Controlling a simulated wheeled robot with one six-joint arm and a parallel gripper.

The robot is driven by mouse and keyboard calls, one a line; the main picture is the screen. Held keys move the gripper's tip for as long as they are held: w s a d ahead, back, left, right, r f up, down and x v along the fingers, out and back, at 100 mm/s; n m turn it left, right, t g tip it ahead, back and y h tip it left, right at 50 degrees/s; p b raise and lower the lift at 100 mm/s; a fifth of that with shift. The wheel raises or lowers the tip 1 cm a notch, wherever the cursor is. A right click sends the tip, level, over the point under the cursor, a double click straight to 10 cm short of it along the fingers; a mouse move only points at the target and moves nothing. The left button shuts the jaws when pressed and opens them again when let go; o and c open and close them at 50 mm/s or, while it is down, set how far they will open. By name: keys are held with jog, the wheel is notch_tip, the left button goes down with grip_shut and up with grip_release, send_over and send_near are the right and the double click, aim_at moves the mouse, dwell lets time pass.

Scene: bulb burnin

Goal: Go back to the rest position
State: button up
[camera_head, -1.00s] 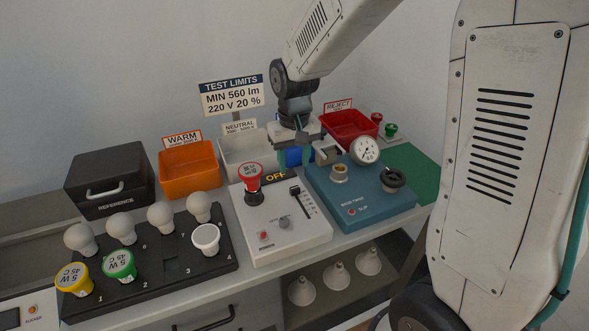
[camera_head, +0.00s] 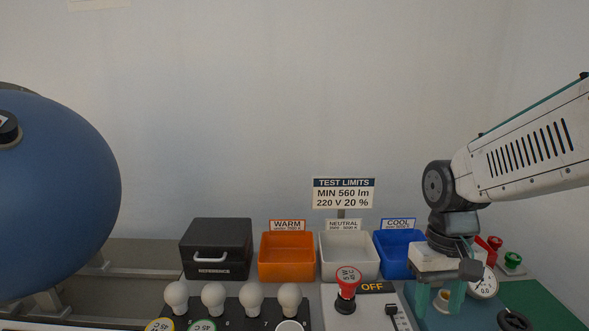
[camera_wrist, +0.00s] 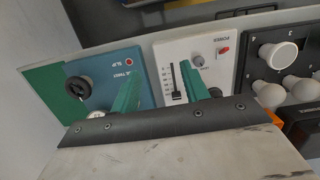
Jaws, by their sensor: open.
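My gripper (camera_head: 438,303) is open, its two teal fingers pointing down in front of the blue test box (camera_head: 480,314) at the right of the bench. Nothing shows between the fingers in the wrist view (camera_wrist: 163,85). The white wrist body stands in front of the bins' right end and hides part of the blue COOL bin (camera_head: 394,260). The blue test box (camera_wrist: 132,70) and the white power panel (camera_wrist: 200,50) lie below the fingers in the wrist view.
Left of the panel, a black tray (camera_head: 232,318) holds several white bulbs. Behind stand a black REFERENCE box (camera_head: 216,250), an orange WARM bin (camera_head: 287,270) and a white NEUTRAL bin (camera_head: 349,270). A large blue sphere (camera_head: 55,190) fills the left. The air above the bins is clear.

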jog(key=s+d+r+t, duration=0.1)
jog(key=s+r+t, duration=0.2)
jog(key=s+r, duration=0.4)
jog(key=shift+s+d+r, duration=0.2)
jog(key=shift+s+d, duration=0.1)
jog(key=shift+s, duration=2.55)
